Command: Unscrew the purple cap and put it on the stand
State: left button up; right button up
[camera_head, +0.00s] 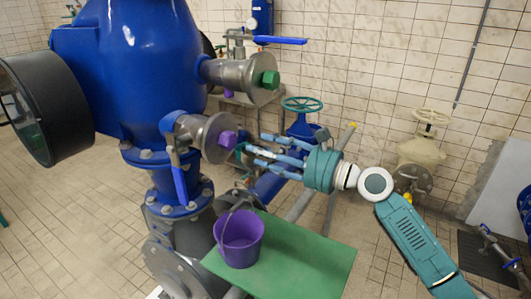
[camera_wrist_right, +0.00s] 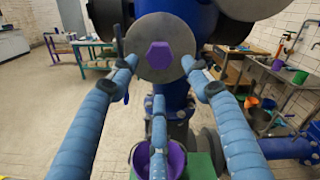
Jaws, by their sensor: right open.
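The purple hexagonal cap (camera_head: 228,140) sits on the round metal flange (camera_head: 212,150) of the lower side pipe on the blue pump body. It also shows in the right wrist view (camera_wrist_right: 159,55), centred on its flange. My right gripper (camera_head: 250,148) is open, with its blue fingers pointing at the cap. In the wrist view its fingers (camera_wrist_right: 160,80) spread left, right and below the cap, with a gap around it. The green stand (camera_head: 310,250) is below, with a purple bucket (camera_head: 239,240) on its left end. My left gripper is in neither view.
A green cap (camera_head: 270,79) is on the upper side flange. A blue lever (camera_head: 180,184) hangs under the purple cap's pipe. A teal handwheel valve (camera_head: 302,104) is behind my right gripper. The stand's right part is bare.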

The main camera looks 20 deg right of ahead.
aim_at(233, 141)
jog(key=p+x, duration=0.2)
jog(key=x, duration=0.8)
jog(key=shift+w+a, duration=0.15)
jog(key=shift+r, duration=0.1)
